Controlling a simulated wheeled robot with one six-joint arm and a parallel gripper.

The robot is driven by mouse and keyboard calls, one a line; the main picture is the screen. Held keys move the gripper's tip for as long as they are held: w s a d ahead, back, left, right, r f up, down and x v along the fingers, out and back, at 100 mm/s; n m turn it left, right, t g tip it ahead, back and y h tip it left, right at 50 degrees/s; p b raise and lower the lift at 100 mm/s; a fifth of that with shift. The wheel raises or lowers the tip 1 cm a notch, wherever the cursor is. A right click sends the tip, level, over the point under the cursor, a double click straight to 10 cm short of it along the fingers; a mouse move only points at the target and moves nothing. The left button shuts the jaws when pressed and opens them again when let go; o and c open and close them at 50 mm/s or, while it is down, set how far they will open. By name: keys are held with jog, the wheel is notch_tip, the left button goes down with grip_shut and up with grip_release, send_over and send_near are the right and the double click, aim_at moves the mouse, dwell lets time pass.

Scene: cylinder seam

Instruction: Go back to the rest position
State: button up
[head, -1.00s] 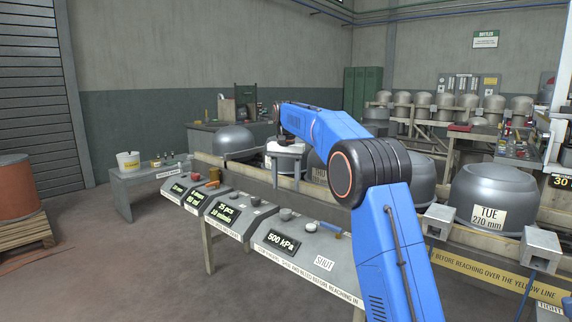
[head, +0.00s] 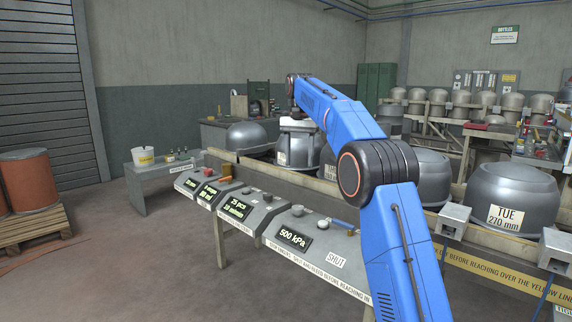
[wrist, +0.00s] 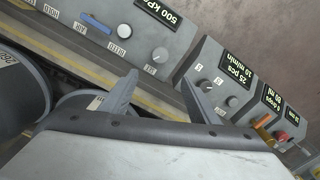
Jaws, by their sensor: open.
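My gripper shows in the wrist view (wrist: 160,98), with two grey fingers spread apart and nothing between them. Behind the fingers are the grey control consoles with knobs and displays; the gap between two consoles lies near the fingers. In the head view my blue arm rises from the lower right and reaches left over the bench; the gripper's fingers cannot be made out there. The 500 kPa console (head: 312,240) stands in front of the arm, with a blue-handled lever on it.
Grey domed shells stand along the bench, one marked TUE 270 mm (head: 513,200). A yellow warning strip (head: 500,278) runs along the front. A small side table (head: 160,172) with a white bucket (head: 144,157) stands left.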

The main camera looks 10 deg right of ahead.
jog(key=s+d+n+t, duration=0.1)
jog(key=s+d+n, duration=0.1)
jog(key=s, duration=1.2)
jog(key=s+d+n+t, duration=0.1)
jog(key=s+d, duration=0.1)
jog(key=s, duration=1.2)
jog(key=s+d+f+n+t, duration=0.1)
jog(key=s+f, duration=0.9)
jog(key=s, duration=0.4)
jog(key=s+d+f+n+t, duration=0.1)
jog(key=s+f+n, duration=0.1)
jog(key=s+f, duration=0.9)
jog(key=s, duration=0.4)
jog(key=shift+d+t, duration=0.25)
jog(key=shift+t, duration=0.15)
jog(key=shift+c, duration=0.2)
